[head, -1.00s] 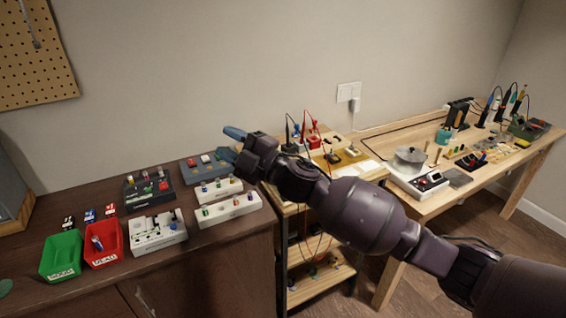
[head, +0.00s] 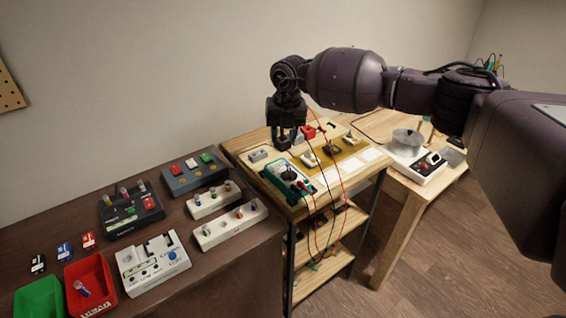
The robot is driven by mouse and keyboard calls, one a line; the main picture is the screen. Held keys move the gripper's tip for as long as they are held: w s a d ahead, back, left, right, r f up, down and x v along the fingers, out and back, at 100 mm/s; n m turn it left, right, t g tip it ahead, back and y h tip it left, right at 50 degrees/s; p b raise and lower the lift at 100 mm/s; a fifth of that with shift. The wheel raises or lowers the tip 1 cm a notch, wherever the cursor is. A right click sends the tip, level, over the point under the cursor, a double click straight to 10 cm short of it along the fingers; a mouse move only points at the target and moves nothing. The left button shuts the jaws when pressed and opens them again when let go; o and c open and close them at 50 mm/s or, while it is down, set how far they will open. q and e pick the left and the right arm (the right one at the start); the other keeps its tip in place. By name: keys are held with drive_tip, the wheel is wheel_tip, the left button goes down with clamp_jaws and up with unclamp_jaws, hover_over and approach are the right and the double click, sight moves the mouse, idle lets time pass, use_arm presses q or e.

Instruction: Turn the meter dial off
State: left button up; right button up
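The meter (head: 290,180), a teal-edged box with a dark dial on its face, lies on the wooden top of the small shelf unit in the head view. Red and black leads run from it over the front edge. My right gripper (head: 289,146) points down just above the meter's far end. Its two fingers look parted with nothing seen between them. I cannot tell whether they touch the meter, and the dial's setting is too small to read. My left gripper is not in view.
The wooden shelf top (head: 246,148) also carries small switches and a red connector (head: 307,133). The dark cabinet (head: 232,262) at left holds electronics boxes, a red bin (head: 90,286) and a green bin (head: 40,298). A white device (head: 428,168) stands on the right bench.

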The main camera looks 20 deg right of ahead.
sight(289, 171)
drive_tip(key=shift+m+g+h, duration=0.3)
drive_tip(key=shift+m+h, duration=0.1)
drive_tip(key=shift+m, duration=0.2)
drive_tip(key=f, duration=0.3)
drive_tip(key=s+f, duration=0.1)
drive_tip(key=f, duration=0.3)
drive_tip(key=d+f, duration=0.1)
drive_tip(key=f, duration=0.2)
drive_tip(key=shift+s+d+f+b, duration=0.1)
drive_tip(key=shift+s+f+b, duration=0.15)
drive_tip(key=shift+f+b, duration=0.05)
drive_tip(key=shift+c, duration=0.2)
clamp_jaws()
